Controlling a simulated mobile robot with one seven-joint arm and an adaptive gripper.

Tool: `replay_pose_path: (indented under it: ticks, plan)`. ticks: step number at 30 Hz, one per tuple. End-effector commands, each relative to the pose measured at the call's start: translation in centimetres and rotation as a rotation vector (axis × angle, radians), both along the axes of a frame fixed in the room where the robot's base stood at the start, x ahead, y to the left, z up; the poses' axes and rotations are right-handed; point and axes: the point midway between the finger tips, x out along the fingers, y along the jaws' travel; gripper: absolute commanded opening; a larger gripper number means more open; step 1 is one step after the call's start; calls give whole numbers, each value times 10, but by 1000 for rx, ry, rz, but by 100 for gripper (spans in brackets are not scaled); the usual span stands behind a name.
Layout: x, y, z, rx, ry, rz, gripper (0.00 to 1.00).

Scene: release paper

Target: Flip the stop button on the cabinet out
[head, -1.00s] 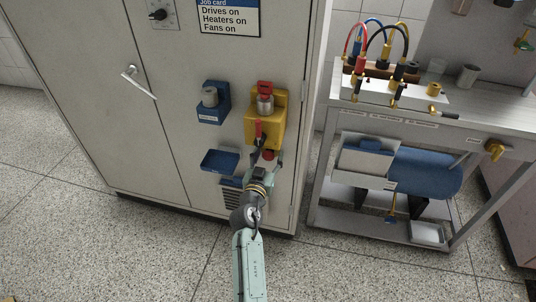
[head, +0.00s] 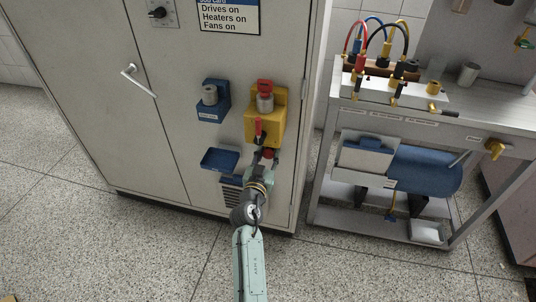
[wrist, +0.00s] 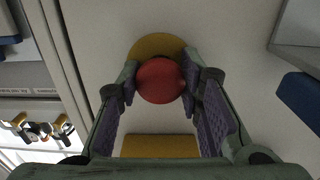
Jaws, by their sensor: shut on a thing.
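The stop button (wrist: 160,81) is a round red knob on a yellow disc (wrist: 150,45) on the grey cabinet (head: 150,150) front. In the wrist view it sits between the two fingertips of my gripper (wrist: 161,84), which is shut on its sides. In the head view the red button (head: 271,153) is partly hidden by my gripper (head: 265,157), just below the yellow box.
A bench (head: 440,124) with cables stands to the right. The floor in front is clear.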

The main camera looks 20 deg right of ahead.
Motion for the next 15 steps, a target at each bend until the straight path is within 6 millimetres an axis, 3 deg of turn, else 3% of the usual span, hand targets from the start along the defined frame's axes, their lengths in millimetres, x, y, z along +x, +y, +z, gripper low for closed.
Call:
replay_pose_path:
  ticks: [3, 15]
  plan:
    - [0, 0, 0, 0, 0, 1, 0]
    - [-4, 4, -3, 1, 0, 2, 0]
